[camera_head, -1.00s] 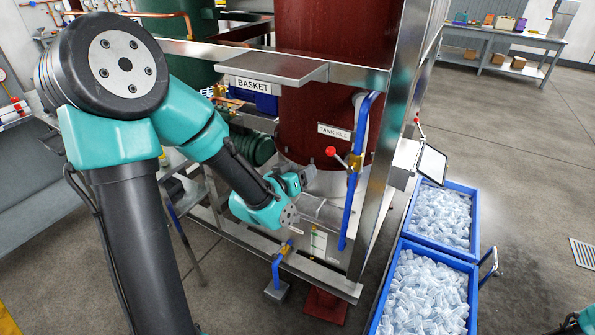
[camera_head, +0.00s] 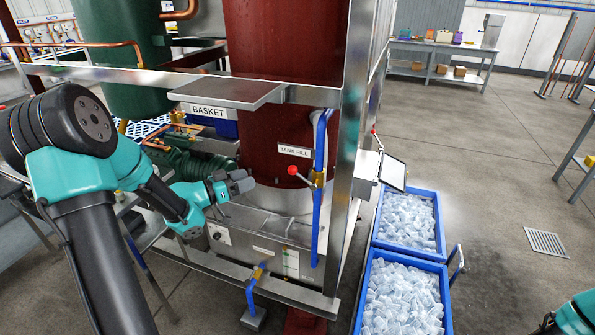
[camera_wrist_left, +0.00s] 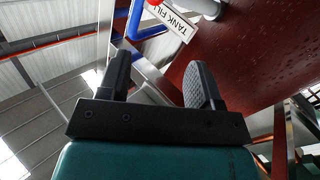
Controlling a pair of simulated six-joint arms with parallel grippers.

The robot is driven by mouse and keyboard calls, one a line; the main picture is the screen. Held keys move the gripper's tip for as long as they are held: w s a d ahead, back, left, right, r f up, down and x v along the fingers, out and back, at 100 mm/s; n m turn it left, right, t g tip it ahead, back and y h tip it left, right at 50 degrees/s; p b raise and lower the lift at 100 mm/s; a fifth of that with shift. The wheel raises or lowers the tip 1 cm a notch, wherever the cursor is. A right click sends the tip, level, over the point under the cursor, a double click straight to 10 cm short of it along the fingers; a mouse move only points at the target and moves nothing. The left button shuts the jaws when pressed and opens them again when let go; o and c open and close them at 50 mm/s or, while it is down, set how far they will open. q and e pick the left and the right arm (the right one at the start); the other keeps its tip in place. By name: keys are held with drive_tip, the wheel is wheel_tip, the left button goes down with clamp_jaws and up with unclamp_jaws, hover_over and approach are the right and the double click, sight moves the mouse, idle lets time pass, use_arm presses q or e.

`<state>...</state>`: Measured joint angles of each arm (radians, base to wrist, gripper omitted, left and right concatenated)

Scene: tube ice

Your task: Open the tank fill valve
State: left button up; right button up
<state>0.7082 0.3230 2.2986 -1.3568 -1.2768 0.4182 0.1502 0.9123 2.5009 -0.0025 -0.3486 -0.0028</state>
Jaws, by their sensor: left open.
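The tank fill valve has a red ball handle (camera_head: 292,170) on a brass body (camera_head: 318,179), set on a blue vertical pipe (camera_head: 320,215). The "TANK FILL" sign (camera_head: 294,151) is just above it, on the dark red tank (camera_head: 270,125). My left gripper (camera_head: 250,181) is to the left of the red ball, apart from it. In the left wrist view my left gripper (camera_wrist_left: 160,85) is open with nothing between its fingers. The sign (camera_wrist_left: 178,22) and a bit of the red ball (camera_wrist_left: 155,2) show at the top there. A teal part of my right arm shows at the lower right; its gripper is out of view.
A steel frame post (camera_head: 347,150) stands right of the pipe. A steel shelf (camera_head: 228,94) labelled "BASKET" juts out above the left gripper. Blue crates of ice (camera_head: 437,259) stand on the floor at right. A lower valve (camera_head: 257,273) is below.

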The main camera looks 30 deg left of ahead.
sight(292, 170)
use_arm(q)
drive_tip(key=shift+s+a+f+m+g+h, duration=0.6)
drive_tip(key=shift+s+f+g, duration=0.05)
drive_tip(key=shift+s+g, duration=0.1)
drive_tip(key=shift+w, duration=0.1)
drive_tip(key=x, duration=1.7)
drive_tip(key=shift+w+r, duration=0.15)
clamp_jaws()
